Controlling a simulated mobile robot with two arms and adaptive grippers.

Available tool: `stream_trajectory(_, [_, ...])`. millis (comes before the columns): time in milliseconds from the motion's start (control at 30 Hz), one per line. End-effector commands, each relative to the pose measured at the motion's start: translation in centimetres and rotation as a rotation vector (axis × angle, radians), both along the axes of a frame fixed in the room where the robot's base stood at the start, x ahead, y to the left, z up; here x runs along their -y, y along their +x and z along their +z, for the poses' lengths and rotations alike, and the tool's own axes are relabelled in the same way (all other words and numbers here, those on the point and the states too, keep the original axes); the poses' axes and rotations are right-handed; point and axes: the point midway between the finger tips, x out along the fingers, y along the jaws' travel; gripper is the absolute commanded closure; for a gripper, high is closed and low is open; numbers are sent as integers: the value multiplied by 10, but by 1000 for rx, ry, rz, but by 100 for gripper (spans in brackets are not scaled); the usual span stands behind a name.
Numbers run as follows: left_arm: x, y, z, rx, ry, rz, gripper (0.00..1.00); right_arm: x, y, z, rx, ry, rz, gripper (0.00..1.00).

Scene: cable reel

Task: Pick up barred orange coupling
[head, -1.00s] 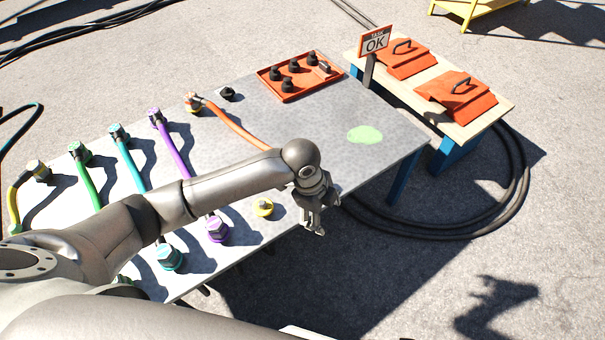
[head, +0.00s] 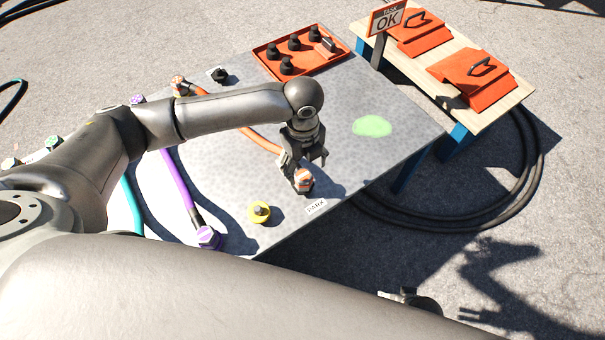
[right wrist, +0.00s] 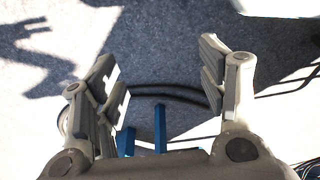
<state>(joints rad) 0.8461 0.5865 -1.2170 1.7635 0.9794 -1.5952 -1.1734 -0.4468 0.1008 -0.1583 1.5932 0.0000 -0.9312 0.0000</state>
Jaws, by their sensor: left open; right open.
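An orange coupling (head: 304,181) with pale markings sits at the near end of an orange cable (head: 264,142), by the table's front right edge. The cable's far end has another orange and white coupling (head: 180,86). I cannot make out clearly which one is barred. My left gripper (head: 304,160) is open, with its fingers pointing down just above and beside the near coupling; whether they touch it is unclear. In the right wrist view my right gripper (right wrist: 168,85) is open and empty, with grey ground beyond it.
A wooden bench (head: 420,68) with orange covers stands at the right. My left arm hides the table's left part.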

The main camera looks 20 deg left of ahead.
Motion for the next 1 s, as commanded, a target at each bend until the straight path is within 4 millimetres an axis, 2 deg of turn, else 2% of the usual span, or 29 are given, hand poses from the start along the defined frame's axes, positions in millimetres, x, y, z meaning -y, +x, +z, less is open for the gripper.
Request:
stream_trajectory(100, [0,0,-13,-1,-1,1,34,0,5,8,6,0,-1,34])
stream_trajectory(367, [-1,3,-29,1,-1,2,34,-1,11,22,16,2,-3,34])
stream_trajectory(700, [-3,7,-65,1,-1,1,34,-2,22,59,35,3,-6,34])
stream_trajectory(1000, [-3,8,-69,2,0,0,34,-2,23,65,37,3,-7,34])
